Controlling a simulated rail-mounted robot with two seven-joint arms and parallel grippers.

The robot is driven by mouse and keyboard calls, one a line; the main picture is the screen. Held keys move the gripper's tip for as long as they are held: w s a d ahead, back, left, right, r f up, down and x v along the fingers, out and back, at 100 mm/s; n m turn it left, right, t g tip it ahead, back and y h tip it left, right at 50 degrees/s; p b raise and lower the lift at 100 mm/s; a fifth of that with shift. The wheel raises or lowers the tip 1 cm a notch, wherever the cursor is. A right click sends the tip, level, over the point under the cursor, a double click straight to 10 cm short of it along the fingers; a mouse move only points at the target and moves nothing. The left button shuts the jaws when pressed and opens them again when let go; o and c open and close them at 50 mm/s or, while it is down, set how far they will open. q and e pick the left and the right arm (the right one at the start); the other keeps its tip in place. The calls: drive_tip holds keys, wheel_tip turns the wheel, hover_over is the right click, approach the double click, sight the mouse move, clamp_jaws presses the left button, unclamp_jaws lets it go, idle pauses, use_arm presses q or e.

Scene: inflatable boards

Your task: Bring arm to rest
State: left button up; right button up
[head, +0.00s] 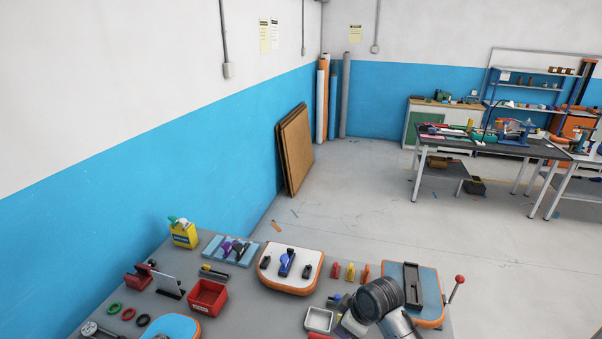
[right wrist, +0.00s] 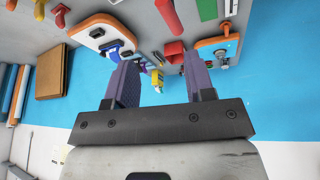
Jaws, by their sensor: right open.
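My right gripper (right wrist: 161,80) shows in the right wrist view with its two purple-grey fingers apart and nothing between them. In the head view a dark, rounded link of my arm shows at the lower right, over the bench; its gripper cannot be made out there. My left gripper is in neither view. The white inflatable board with an orange rim (head: 305,262) lies on the grey bench with a blue fitting (head: 286,263) on it. It also shows in the right wrist view (right wrist: 90,36), beyond the fingers and apart from them.
The bench (head: 255,312) carries a red bin (head: 208,298), a yellow bottle (head: 184,233), a blue rack (head: 230,250) and a blue board (head: 174,327). Another board (head: 430,290) with a dark fixture lies beside my arm. Open floor (head: 350,210) lies beyond, with worktables farther back.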

wheel_tip(320, 180, up, 12)
drive_tip(key=m+t+h, duration=0.1)
drive_tip(key=m+t, duration=0.3)
drive_tip(key=t, duration=0.1)
drive_tip(key=s+d+r+m+t+p, duration=0.1)
drive_tip(key=s+d+r+m+t, duration=0.15)
drive_tip(key=s+r, duration=0.25)
use_arm(q)
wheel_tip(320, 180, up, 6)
drive_tip(key=p, duration=0.5)
use_arm(e)
drive_tip(key=s+d+f+m+g, duration=0.1)
drive_tip(key=s+d+f+g, duration=0.1)
drive_tip(key=s+f, duration=0.5)
drive_tip(key=s+d+f+m+g+h, duration=0.1)
drive_tip(key=s+f, duration=0.6)
drive_tip(key=s, duration=1)
drive_tip(key=s+d+f+m+g+h, duration=0.1)
drive_tip(key=s+d+f+g, duration=0.3)
drive_tip(key=s+f, duration=0.3)
drive_tip(key=s, duration=0.5)
drive_tip(key=shift+d+f, duration=0.2)
drive_tip(key=shift+d, duration=0.05)
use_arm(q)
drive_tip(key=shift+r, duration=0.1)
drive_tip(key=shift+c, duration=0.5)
use_arm(e)
drive_tip(key=shift+s, duration=0.1)
drive_tip(key=shift+c, duration=0.6)
